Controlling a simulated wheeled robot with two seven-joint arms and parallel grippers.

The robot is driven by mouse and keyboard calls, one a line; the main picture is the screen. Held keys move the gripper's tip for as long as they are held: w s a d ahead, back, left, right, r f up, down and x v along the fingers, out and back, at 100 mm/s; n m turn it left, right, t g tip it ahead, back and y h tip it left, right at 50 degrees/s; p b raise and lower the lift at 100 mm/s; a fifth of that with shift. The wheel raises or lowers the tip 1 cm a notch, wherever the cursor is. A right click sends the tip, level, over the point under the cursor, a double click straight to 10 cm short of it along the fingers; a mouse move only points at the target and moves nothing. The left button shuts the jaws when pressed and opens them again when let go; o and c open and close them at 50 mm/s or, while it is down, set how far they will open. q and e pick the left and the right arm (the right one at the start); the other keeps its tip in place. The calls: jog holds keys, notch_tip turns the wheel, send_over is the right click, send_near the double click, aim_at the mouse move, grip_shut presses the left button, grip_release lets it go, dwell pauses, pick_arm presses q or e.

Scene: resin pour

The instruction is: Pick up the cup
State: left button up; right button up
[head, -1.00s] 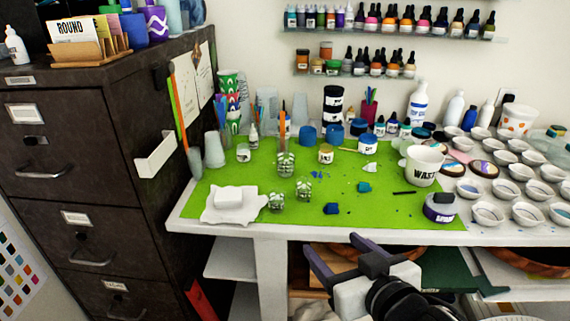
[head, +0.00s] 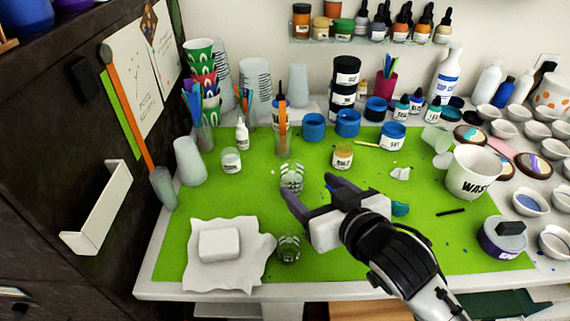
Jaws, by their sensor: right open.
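My right gripper (head: 305,186) is open over the middle of the green mat (head: 330,266), fingers pointing away. A small clear glass cup (head: 292,172) with a patterned side stands at its fingertips. I cannot tell whether the cup is between the fingers or just beyond them. A similar glass cup (head: 289,248) stands nearer the front edge, left of my right arm. A large white cup marked "WAS…" (head: 473,172) stands to the right. A frosted cup (head: 189,162) stands at the left. The task does not say which cup. My left gripper is not in view.
A white block (head: 219,244) lies on crumpled paper (head: 205,275) at front left. Blue-lidded jars (head: 347,122), bottles and stacked cups (head: 201,72) crowd the back. Several small white bowls (head: 530,202) fill the right. A dark cabinet (head: 80,150) borders the left.

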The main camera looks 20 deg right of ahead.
aim_at(298, 178)
jog(key=x, duration=0.9)
jog(key=shift+a+p, duration=0.2)
jog(key=shift+p, duration=0.15)
jog(key=c, duration=1.1)
jog(key=shift+r, duration=0.15)
notch_tip(298, 178, up, 10)
jog(key=shift+s+f, duration=0.1)
